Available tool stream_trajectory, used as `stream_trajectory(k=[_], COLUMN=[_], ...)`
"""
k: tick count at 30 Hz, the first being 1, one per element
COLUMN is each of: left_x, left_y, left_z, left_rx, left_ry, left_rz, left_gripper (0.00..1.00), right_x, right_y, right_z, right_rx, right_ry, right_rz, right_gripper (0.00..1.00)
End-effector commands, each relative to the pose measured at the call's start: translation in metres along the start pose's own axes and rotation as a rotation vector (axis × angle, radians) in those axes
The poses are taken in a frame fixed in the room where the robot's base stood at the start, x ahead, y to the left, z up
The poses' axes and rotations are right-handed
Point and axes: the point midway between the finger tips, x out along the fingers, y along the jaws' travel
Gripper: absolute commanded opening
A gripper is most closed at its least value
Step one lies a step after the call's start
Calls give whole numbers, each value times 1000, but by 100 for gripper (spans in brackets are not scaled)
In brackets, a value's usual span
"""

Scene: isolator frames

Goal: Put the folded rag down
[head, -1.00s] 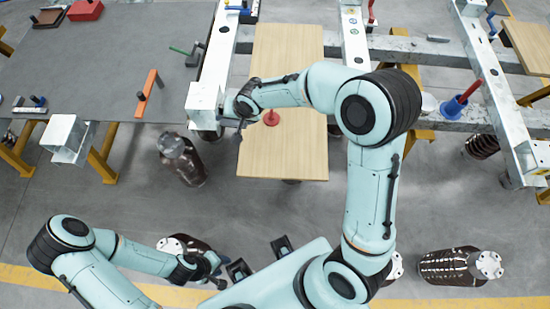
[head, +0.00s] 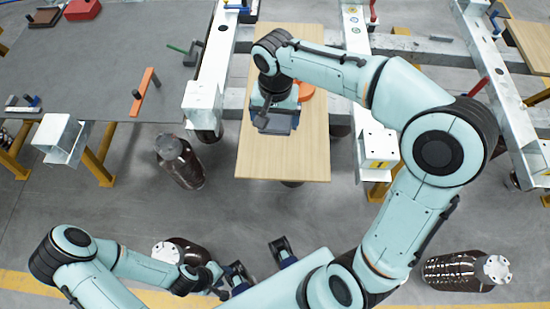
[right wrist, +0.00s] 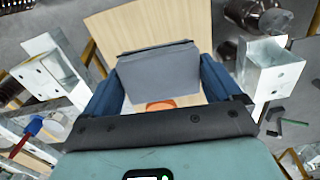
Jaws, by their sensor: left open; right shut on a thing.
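The folded rag (right wrist: 158,74) is a flat grey bundle between the blue fingers of my right gripper (right wrist: 160,88) in the right wrist view. My right gripper (head: 275,112) is shut on it over the pale wooden tabletop (head: 285,158). In the head view the rag (head: 277,127) shows partly below the wrist. I cannot tell whether it touches the wood. My left gripper (head: 259,259) is open and empty near the bottom of the head view, away from the tabletop.
An orange round object (head: 306,91) lies beside my right gripper, partly hidden. White metal beams (head: 208,80) flank the tabletop. A grey bench (head: 90,70) stands at left, and a dark cylinder (head: 180,163) on the floor. The tabletop's near part is clear.

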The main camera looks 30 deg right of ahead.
Motion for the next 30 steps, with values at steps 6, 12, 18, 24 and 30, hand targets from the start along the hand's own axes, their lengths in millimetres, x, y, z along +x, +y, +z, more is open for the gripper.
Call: stream_trajectory(k=[6,12,18,24,30], left_x=[4,12,17,20,22], left_y=[-2,-5,-7,-8,-8], left_z=[0,1,2,2,2], left_rx=[-1,-2,-2,-3,-3], left_ry=[-1,-4,-6,-7,-7], left_rz=[-1,-1,-2,-2,-3], left_gripper=[43,43,43,43,43], right_x=[24,78,129,156,171], right_y=[0,1,0,0,0], right_z=[0,1,1,0,0], right_rx=[-1,-1,-2,-2,-1], right_ry=[-4,-5,-5,-1,-2], right_rz=[3,5,3,1,1], right_gripper=[63,63,63,63,63])
